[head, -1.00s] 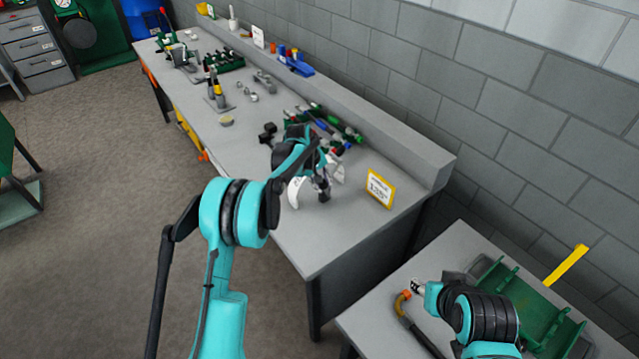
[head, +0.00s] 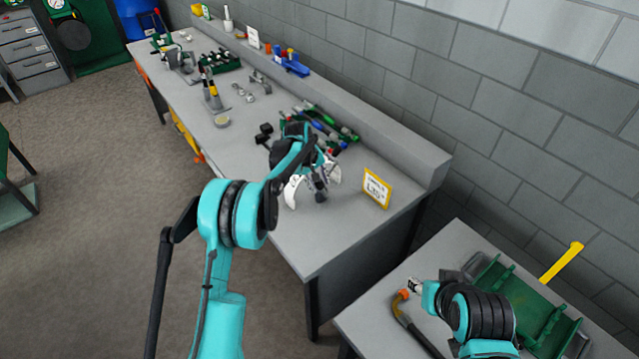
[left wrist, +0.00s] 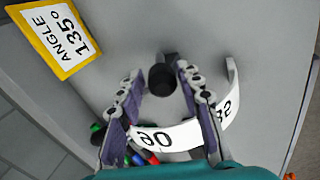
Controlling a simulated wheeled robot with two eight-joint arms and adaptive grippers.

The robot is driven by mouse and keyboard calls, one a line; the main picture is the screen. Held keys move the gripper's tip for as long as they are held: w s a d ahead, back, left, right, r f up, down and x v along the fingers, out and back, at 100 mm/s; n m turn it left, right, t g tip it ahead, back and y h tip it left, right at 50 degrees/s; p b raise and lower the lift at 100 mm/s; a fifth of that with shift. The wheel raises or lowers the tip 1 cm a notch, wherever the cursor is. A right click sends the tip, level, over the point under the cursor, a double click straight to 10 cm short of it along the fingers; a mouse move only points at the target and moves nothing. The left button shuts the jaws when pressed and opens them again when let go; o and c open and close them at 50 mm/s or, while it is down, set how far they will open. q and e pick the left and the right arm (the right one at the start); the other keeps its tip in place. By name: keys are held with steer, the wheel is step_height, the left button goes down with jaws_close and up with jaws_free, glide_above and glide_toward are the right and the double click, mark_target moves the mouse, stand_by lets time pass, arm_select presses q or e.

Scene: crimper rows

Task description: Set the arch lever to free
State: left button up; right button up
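The arch is a white curved scale (left wrist: 165,137) with black numbers, "90" among them. It stands near the end of the long bench and shows in the head view (head: 292,190), partly behind my left gripper. A round black knob (left wrist: 162,80), apparently the lever's end, shows in the left wrist view. My left gripper (left wrist: 160,72) has its fingers apart, one on each side of the knob, with a narrow gap visible. The lever's shaft is mostly hidden. My right gripper (head: 413,287) is over the nearer table at the right; its fingers are too small to read.
A yellow-framed sign (head: 376,187) reading "ANGLE 135°" in the left wrist view (left wrist: 62,35) stands right of the arch. Several coloured tools (head: 325,122) lie behind it. A hooked rod (head: 408,315) and green tray (head: 520,305) are on the nearer table.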

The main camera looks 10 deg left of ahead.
arm_select(q)
steer(key=v, duration=1.1)
steer(key=shift+r, duration=0.25)
steer(key=s+a+r+m+t+b, duration=0.1)
steer(key=s+r, duration=0.2)
steer(key=s, duration=0.3)
steer(key=s+a+r+m+y, duration=0.1)
steer(key=s+r, duration=0.1)
steer(key=s, duration=0.4)
steer(key=s+r+m+t+b, duration=0.1)
steer(key=s+r, duration=0.2)
steer(key=s, duration=0.3)
steer(key=s+a+f+m+t+b, duration=0.1)
steer(key=s+f, duration=0.3)
steer(key=s, duration=0.6)
steer(key=s+a+f+m+t+y+b, duration=0.1)
steer(key=s+f+m, duration=0.2)
steer(key=s, duration=0.7)
steer(key=shift+s+a+f+t+y, duration=0.3)
steer(key=shift+a+f, duration=0.1)
steer(key=shift+f, duration=0.5)
